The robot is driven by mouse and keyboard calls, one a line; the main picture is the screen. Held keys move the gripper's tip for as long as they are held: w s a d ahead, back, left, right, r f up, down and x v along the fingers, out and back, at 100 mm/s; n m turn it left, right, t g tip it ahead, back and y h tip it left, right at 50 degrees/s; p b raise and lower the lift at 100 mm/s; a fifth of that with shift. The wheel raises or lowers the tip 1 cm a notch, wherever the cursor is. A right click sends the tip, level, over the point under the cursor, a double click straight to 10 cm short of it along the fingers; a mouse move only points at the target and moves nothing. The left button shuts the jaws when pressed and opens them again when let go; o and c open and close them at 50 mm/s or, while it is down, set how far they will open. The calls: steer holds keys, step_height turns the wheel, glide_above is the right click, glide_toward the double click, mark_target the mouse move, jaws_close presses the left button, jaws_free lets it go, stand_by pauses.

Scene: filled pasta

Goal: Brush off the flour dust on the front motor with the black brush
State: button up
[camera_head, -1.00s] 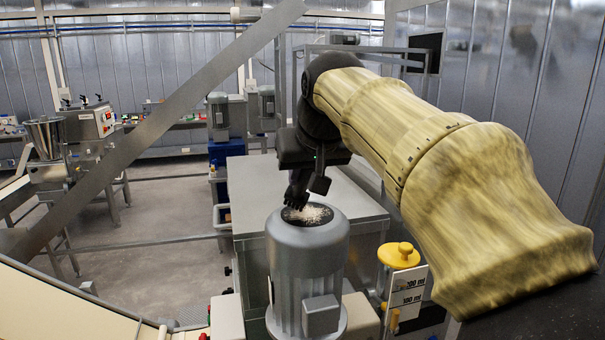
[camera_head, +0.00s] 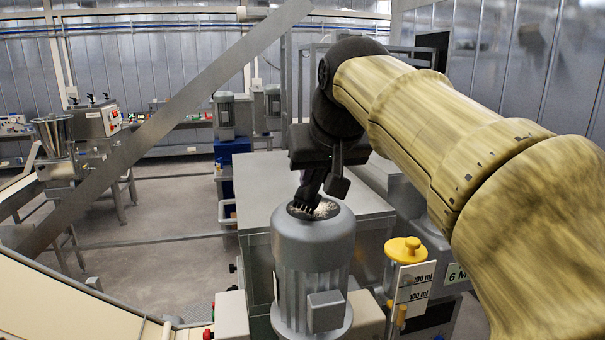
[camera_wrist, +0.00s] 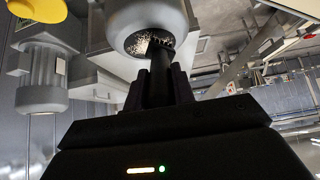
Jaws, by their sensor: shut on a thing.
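The front motor (camera_head: 313,255) is a grey upright cylinder in the lower middle of the head view. It also shows at the top of the wrist view (camera_wrist: 150,16). Pale flour dust (camera_head: 322,210) lies on its dark round top. My gripper (camera_wrist: 160,88) is shut on the black brush (camera_wrist: 161,66), whose shaft stands out beyond the fingers. In the head view the brush (camera_head: 306,196) points down, and its bristles are at the motor's top, beside and partly over the flour. I cannot tell how firmly they touch.
A yellow-knobbed clear container (camera_head: 403,250) with volume labels stands right of the motor. A large grey cabinet (camera_head: 262,195) is behind it. A slanted metal bar (camera_head: 165,115) crosses the left foreground. Another grey motor (camera_wrist: 42,78) shows left in the wrist view.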

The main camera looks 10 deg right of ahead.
steer(key=s+b, duration=0.1)
steer(key=s, duration=0.2)
steer(key=shift+s, duration=0.15)
stand_by(0.5)
steer(key=shift+d, duration=0.8)
steer(key=shift+w+p, duration=0.6)
steer(key=shift+w, duration=1.15)
